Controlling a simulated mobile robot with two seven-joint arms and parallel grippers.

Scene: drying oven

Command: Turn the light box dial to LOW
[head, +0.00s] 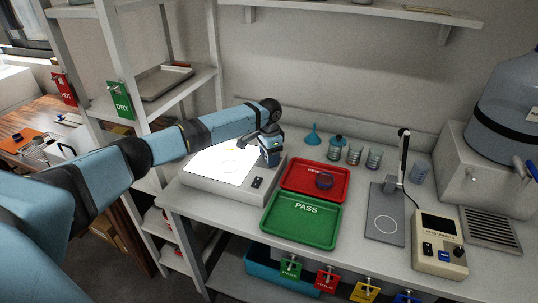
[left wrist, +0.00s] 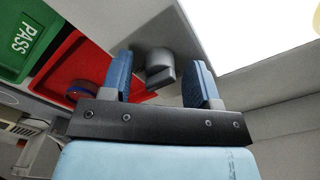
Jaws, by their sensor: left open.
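The light box (head: 222,190) sits on the left end of the bench with its white panel (head: 222,163) lit. Its grey dial (left wrist: 160,66) shows in the left wrist view as a round knob with a raised grip bar. My left gripper (head: 271,158) is over the right side of the light box, pointing down. In the left wrist view its two blue fingers are open, one on each side of the dial, with gaps showing. My right gripper is not in view.
A red tray (head: 293,178) holding a round dish (head: 324,181) lies close to the light box's right side. A green PASS tray (head: 302,220) lies in front of it. Several glass beakers stand behind the trays.

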